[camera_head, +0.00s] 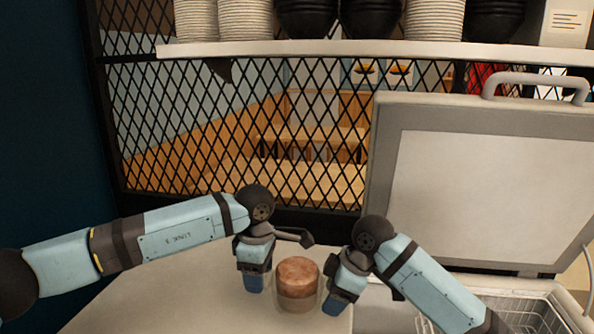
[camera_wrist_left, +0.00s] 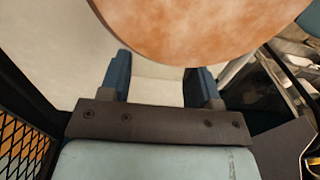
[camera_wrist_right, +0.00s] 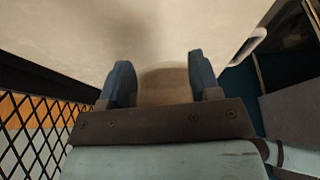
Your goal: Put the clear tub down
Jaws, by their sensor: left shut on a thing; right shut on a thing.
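The clear tub (camera_head: 296,302) has see-through walls and brown contents with a round, flat top. It looks upright, between my two grippers over the pale counter. My left gripper (camera_head: 254,284) is shut on its left side; the brown top looms close in the left wrist view, beyond the spread fingers (camera_wrist_left: 160,82). My right gripper (camera_head: 338,304) is shut on its right side; in the right wrist view a tan patch shows between the fingers (camera_wrist_right: 160,82). The tub's base is unclear, so I cannot tell whether it touches the counter.
The pale counter (camera_head: 170,295) is bare to the left. An open-lidded appliance (camera_head: 490,190) with a wire basket (camera_head: 520,315) stands at right. A black mesh screen (camera_head: 240,130) rises behind. A shelf (camera_head: 340,48) above holds stacked bowls.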

